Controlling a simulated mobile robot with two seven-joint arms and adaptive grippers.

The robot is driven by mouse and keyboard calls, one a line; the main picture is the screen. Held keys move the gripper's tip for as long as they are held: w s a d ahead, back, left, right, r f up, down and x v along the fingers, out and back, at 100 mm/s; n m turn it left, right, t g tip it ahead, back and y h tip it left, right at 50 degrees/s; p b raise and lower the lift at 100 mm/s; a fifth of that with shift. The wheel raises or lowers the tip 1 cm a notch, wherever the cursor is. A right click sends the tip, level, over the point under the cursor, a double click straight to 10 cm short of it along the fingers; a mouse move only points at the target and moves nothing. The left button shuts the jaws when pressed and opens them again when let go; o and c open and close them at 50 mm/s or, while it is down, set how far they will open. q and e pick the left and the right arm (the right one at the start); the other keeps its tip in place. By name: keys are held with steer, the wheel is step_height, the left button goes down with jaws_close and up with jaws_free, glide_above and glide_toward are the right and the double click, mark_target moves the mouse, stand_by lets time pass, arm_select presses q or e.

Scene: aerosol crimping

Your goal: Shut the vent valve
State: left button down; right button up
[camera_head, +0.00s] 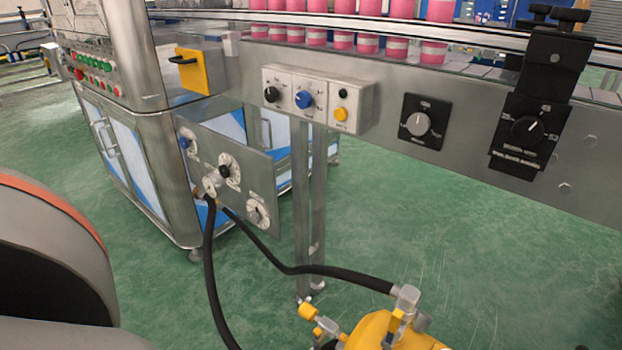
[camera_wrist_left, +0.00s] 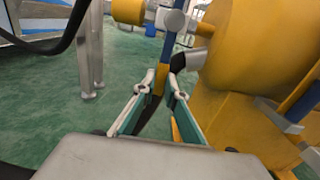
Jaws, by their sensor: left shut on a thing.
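In the left wrist view, my left gripper (camera_wrist_left: 162,82) is shut on a narrow lever (camera_wrist_left: 169,47), blue above and yellow at the end between the fingertips. It appears to be the vent valve's handle. The lever hangs down from a metal fitting (camera_wrist_left: 172,20) beside a large yellow body (camera_wrist_left: 258,45). In the head view, the top of yellow equipment (camera_head: 380,332) with small yellow and metal fittings (camera_head: 325,327) shows at the bottom edge. The lever cannot be made out there, and my left gripper is not visible. My right gripper is in neither view.
A black hose (camera_head: 330,270) runs from the yellow equipment to a steel valve panel (camera_head: 240,160). A conveyor (camera_head: 460,100) with pink cans and control knobs crosses above. A metal leg (camera_head: 309,220) stands behind the equipment. Green floor (camera_head: 440,230) is clear to the right.

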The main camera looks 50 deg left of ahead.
arm_select(q)
steer(key=shift+d, duration=0.15)
steer(key=c, duration=2.1)
jaws_free()
steer(key=shift+r, duration=0.1)
steer(key=shift+r, duration=4.95)
